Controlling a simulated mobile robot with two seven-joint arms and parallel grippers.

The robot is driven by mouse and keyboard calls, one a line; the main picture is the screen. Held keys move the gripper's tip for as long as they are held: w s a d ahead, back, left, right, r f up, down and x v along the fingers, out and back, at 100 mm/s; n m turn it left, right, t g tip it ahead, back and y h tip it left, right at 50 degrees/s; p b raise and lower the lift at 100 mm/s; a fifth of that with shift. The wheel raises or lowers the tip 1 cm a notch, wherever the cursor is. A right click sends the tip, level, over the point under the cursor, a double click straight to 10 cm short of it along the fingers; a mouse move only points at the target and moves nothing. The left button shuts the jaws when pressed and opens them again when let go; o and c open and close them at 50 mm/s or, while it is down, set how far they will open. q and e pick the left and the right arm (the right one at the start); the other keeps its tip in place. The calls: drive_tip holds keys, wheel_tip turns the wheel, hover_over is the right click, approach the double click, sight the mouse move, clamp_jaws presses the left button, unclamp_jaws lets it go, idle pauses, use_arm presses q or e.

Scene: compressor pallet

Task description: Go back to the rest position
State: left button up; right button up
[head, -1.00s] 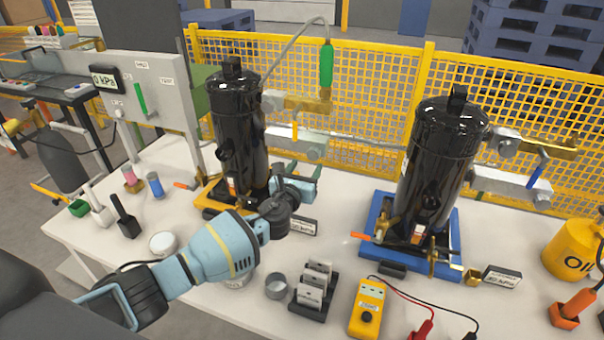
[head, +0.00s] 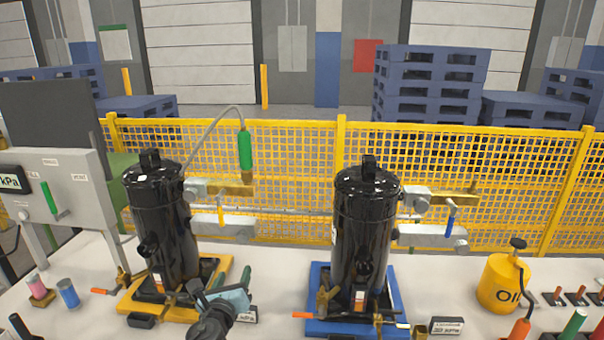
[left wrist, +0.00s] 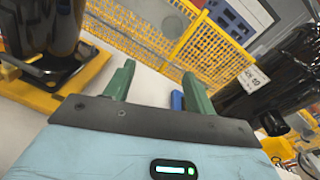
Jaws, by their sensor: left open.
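My left gripper (head: 222,292) is low in the head view, in front of the yellow base plate (head: 128,304) of the left black compressor (head: 165,225). In the left wrist view its two green fingers (left wrist: 158,88) stand apart with nothing between them. That view also shows the left compressor (left wrist: 40,30) at the upper left and the other black compressor (left wrist: 275,75) at the right. The right compressor (head: 365,230) stands upright on a blue base plate (head: 318,328). My right gripper is in neither view.
A yellow mesh fence (head: 290,165) runs behind the white table (head: 270,265). A grey gauge panel (head: 62,185) stands at the left. A yellow oil can (head: 500,285) stands at the right. Blue pallets (head: 430,85) are beyond the fence.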

use_arm(q)
drive_tip(key=s+a+f+n+g+y, duration=0.1)
drive_tip(key=s+f+n+g, duration=0.3)
drive_tip(key=s+f+n, duration=0.6)
drive_tip(key=s+f+n+g+y, duration=0.1)
drive_tip(key=s+f+n+g, duration=0.25)
drive_tip(key=s+n, duration=0.8)
drive_tip(key=s+a+n+g+h, duration=0.25)
drive_tip(key=s+n+g, duration=0.55)
drive_tip(key=s, duration=1.7)
drive_tip(key=w+d+f+t+h, duration=0.1)
drive_tip(key=w+f+t, duration=0.1)
drive_tip(key=f+t, duration=0.2)
drive_tip(key=w+d+f+t, duration=0.2)
drive_tip(key=w+f+t, duration=0.1)
drive_tip(key=f+t, duration=0.1)
drive_tip(key=shift+w+d+f+h, duration=0.25)
drive_tip(key=shift+f+h, duration=0.1)
drive_tip(key=shift+f, duration=0.4)
